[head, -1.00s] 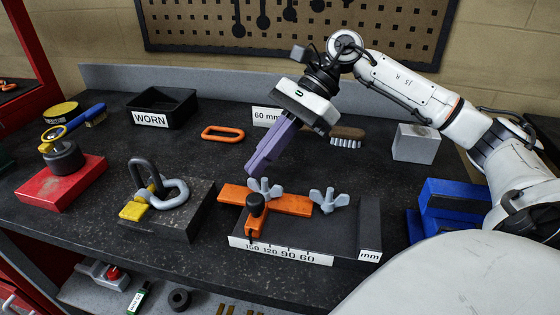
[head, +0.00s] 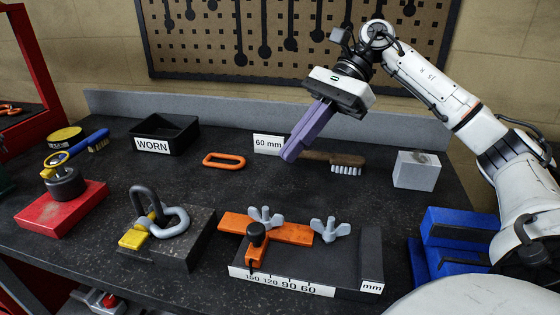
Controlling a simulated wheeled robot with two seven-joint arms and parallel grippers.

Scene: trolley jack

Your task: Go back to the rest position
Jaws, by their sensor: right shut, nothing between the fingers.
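My right gripper (head: 291,154) has purple fingers, which are shut with nothing between them. It is held above the back middle of the bench, in front of the wooden-handled brush (head: 345,162) in the picture and hiding part of its handle. Below it is the jig (head: 318,268) with an orange bar (head: 290,233), two grey wing nuts, a black-knobbed orange stop (head: 257,247) and a scale reading 150, 120, 90, 60 mm. The gripper is clear of the jig. My left gripper is out of view.
The dark bench (head: 90,222) also holds a black WORN bin (head: 166,132), an orange ring (head: 224,160), a 60 mm card (head: 267,144), a grey block (head: 416,170), a blue block (head: 447,245), a shackle on a dark block (head: 165,252) and a red block (head: 62,207). A pegboard (head: 300,40) hangs behind.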

